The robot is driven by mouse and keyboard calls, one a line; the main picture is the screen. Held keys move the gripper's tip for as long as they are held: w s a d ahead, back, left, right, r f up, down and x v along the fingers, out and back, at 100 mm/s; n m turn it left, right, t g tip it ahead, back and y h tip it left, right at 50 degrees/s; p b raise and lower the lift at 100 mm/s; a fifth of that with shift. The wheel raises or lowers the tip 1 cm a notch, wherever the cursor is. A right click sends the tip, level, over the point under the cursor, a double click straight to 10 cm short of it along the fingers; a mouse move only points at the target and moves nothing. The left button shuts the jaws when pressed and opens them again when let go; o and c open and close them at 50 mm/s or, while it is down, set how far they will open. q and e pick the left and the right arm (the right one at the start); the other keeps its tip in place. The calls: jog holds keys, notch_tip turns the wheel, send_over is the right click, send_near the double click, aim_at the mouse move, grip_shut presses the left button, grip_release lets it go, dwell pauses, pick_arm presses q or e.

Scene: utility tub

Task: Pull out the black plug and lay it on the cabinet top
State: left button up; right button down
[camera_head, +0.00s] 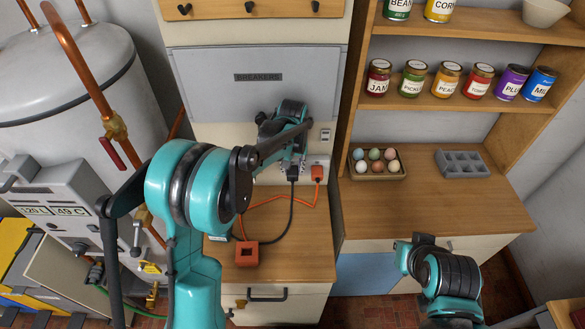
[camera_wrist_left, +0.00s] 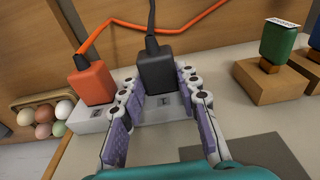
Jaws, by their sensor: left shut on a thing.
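The black plug (camera_wrist_left: 157,70) sits at the white socket strip (camera_wrist_left: 90,120) on the wall, its black cord rising from it in the left wrist view. In the head view the black plug (camera_head: 292,173) shows small beneath my left gripper (camera_head: 293,165). In the wrist view my left gripper (camera_wrist_left: 160,88) has one finger on each side of the plug and is shut on it. The plug's prongs and any gap to the socket are hidden. The wooden cabinet top (camera_head: 312,255) lies below the socket. Part of my right arm shows at lower right, but its gripper cannot be made out.
An orange plug (camera_wrist_left: 92,82) sits beside the black one. An orange cord (camera_head: 275,196) and orange box (camera_head: 247,253) lie on the cabinet top. An egg tray (camera_head: 377,163) and grey tray (camera_head: 462,164) stand right. The cabinet top's front right is clear.

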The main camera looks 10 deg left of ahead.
pick_arm(q)
jog(key=shift+s, duration=0.2)
jog(key=shift+s+d, duration=0.15)
jog(key=shift+s, duration=0.4)
jog(key=shift+s, duration=0.1)
jog(key=shift+s+d, duration=0.15)
jog(key=shift+s, duration=0.5)
jog(key=shift+s+d, duration=0.15)
jog(key=shift+s, duration=0.5)
jog(key=shift+s, duration=0.15)
